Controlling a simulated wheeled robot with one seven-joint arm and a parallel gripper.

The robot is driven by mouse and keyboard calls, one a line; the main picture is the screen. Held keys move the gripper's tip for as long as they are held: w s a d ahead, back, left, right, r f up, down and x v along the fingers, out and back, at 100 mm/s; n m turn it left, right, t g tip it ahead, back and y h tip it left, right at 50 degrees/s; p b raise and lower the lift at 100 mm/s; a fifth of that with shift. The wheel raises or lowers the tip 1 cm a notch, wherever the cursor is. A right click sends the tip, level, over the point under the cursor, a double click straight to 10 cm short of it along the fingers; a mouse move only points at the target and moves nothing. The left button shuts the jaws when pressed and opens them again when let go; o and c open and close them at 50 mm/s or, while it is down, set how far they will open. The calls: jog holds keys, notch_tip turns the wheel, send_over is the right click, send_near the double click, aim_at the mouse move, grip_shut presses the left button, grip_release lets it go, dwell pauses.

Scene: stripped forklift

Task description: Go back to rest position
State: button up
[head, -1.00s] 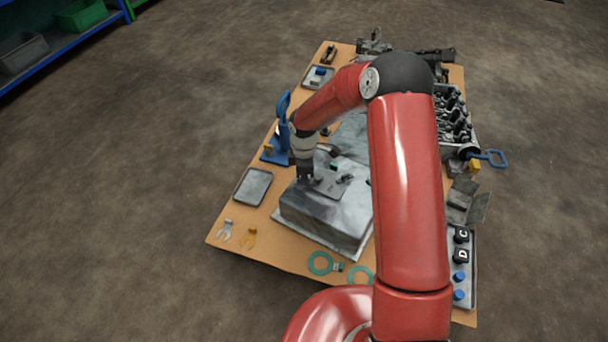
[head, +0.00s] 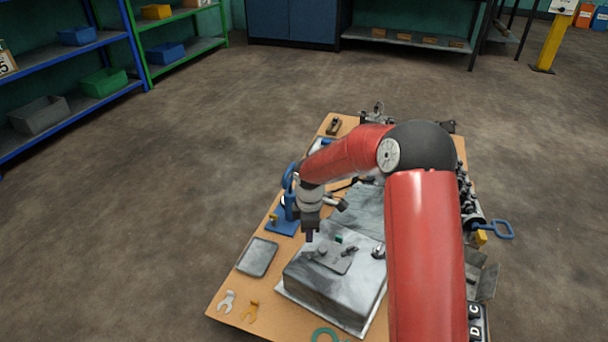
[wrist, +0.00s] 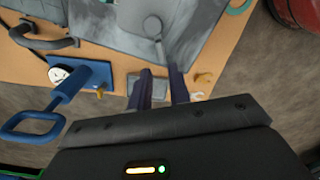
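My gripper (head: 309,236) hangs fingers-down at the left edge of the large grey metal block (head: 322,285), above the bench. The grey block, with a small plate (head: 333,257) on top, also shows in the wrist view (wrist: 110,22). My red arm hides the right part of the block and bench in the head view.
A blue upright tool with a handle (head: 284,226) stands close behind my gripper. A shallow grey tray (head: 257,257) lies left of the block. Forked tags (head: 227,301) lie at the front left. Shelves (head: 75,45) line the far left; the floor around the bench is open.

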jog(key=shift+r, duration=0.1)
jog(key=s+d+r+m+t+p, duration=0.1)
jog(key=s+d+r+m, duration=0.2)
jog(key=r, duration=0.4)
jog(key=s+d+r+m+t+h, duration=0.1)
jog(key=s+d+r+m, duration=0.1)
jog(key=s+r, duration=0.35)
jog(key=s+d+r+m+p, duration=0.1)
jog(key=s+d+r+m, duration=0.15)
jog(key=r, duration=0.55)
jog(key=s+d+r+m+t, duration=0.1)
jog(key=s+r+m, duration=0.2)
jog(key=s, duration=0.3)
jog(key=s+d+r+m+t+p, duration=0.1)
jog(key=s+r+m, duration=0.2)
jog(key=s, duration=0.3)
jog(key=s+d+r+m+t+y, duration=0.1)
jog(key=s+r+m, duration=0.1)
jog(key=s+m, duration=0.2)
jog(key=s, duration=0.3)
jog(key=shift+d+r+t+p, duration=0.3)
jog(key=shift+d+r+p, duration=0.05)
jog(key=shift+d+r, duration=0.05)
jog(key=shift+m, duration=0.25)
